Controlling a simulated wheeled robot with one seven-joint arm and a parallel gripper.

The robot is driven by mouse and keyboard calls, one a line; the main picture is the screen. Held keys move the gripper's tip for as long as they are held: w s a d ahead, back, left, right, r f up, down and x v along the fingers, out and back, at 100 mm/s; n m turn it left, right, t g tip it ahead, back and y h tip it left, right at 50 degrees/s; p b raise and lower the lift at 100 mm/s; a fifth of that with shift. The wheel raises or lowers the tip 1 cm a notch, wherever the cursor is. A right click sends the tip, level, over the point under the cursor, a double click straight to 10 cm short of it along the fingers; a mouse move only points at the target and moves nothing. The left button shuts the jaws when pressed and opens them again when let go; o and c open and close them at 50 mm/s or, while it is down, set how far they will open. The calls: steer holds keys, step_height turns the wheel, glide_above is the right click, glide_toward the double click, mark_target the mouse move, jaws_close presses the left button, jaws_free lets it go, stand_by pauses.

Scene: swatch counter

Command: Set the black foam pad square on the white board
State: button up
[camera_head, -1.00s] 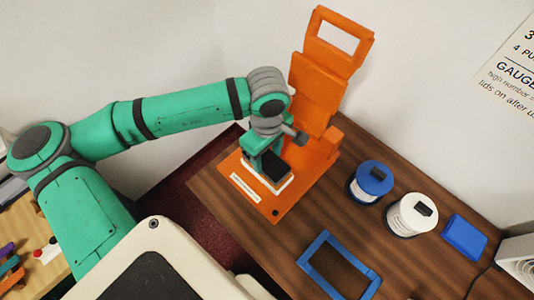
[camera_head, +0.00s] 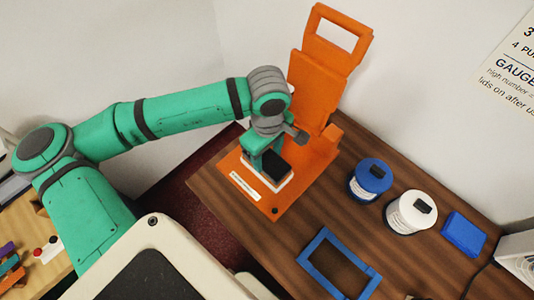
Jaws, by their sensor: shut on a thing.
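The black foam pad (camera_head: 273,167) lies flat over the white board (camera_head: 286,184), inside the board's visible rim. The board sits on the base of the orange stand (camera_head: 300,190). My gripper (camera_head: 264,160) is over the board, reaching down from my green arm, shut on the black pad. Its fingers and wrist hide the pad's far and left side, so I cannot tell whether the pad is fully square or pressed against the board.
The orange stand's tall back (camera_head: 318,85) rises close behind my gripper. To the right on the wooden counter (camera_head: 300,225) are a blue-lidded jar (camera_head: 371,177), a white-lidded jar (camera_head: 411,211), a blue block (camera_head: 464,234) and a blue frame (camera_head: 338,265).

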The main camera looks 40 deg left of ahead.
steer(key=shift+f, duration=0.6)
stand_by(1.1)
steer(key=o, duration=1.1)
step_height(320, 180, up, 11)
steer(key=shift+f, duration=0.1)
